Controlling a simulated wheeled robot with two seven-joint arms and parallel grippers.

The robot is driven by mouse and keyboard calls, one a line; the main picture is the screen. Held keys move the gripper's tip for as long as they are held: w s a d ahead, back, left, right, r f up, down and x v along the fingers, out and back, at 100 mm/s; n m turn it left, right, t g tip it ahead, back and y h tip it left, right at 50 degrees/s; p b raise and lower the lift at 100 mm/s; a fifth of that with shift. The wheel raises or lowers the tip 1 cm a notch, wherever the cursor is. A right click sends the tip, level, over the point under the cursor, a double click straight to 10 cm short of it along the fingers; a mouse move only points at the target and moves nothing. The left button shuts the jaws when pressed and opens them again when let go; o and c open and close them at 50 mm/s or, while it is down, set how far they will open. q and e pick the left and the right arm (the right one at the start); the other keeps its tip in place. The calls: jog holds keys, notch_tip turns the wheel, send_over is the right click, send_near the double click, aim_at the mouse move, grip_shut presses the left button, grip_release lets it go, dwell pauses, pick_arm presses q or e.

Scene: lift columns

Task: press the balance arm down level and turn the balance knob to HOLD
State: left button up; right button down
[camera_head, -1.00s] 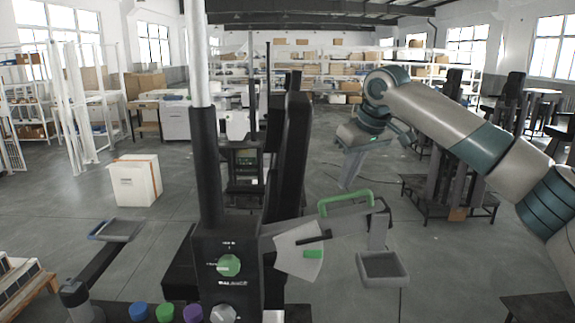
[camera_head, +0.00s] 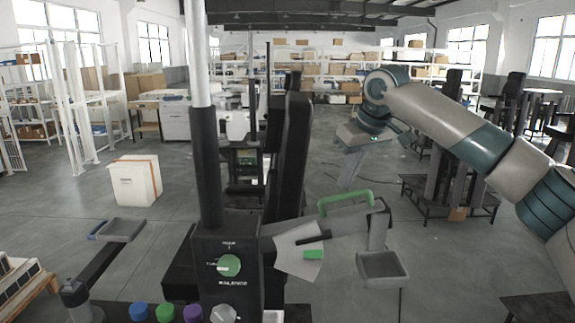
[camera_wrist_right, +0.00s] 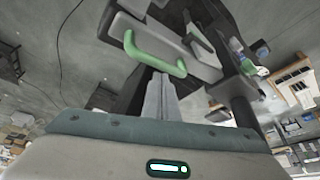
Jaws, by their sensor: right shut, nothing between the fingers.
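The balance arm (camera_head: 345,222) is a grey beam that rises to the right from a black housing (camera_head: 244,290), so it is tilted. A green handle (camera_head: 345,195) stands on top of it and shows in the wrist view (camera_wrist_right: 153,60). A grey pan (camera_head: 383,267) hangs at its right end. The green balance knob (camera_head: 228,265) is on the housing's front; its small labels are not clearly readable. My right gripper (camera_head: 347,184) is shut and empty, pointing down just above the handle; its fingers (camera_wrist_right: 160,98) also show in the wrist view. Contact cannot be told. My left gripper is not in view.
A white dial plate with a black pointer and green mark (camera_head: 313,254) sits beside the housing. A tall black column (camera_head: 290,150) stands behind it. Blue, green and purple knobs (camera_head: 165,312) line the front. A white box (camera_head: 135,181) stands on the floor at left.

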jog(key=shift+f, duration=0.2)
dwell(0.4)
jog(key=shift+f, duration=0.3)
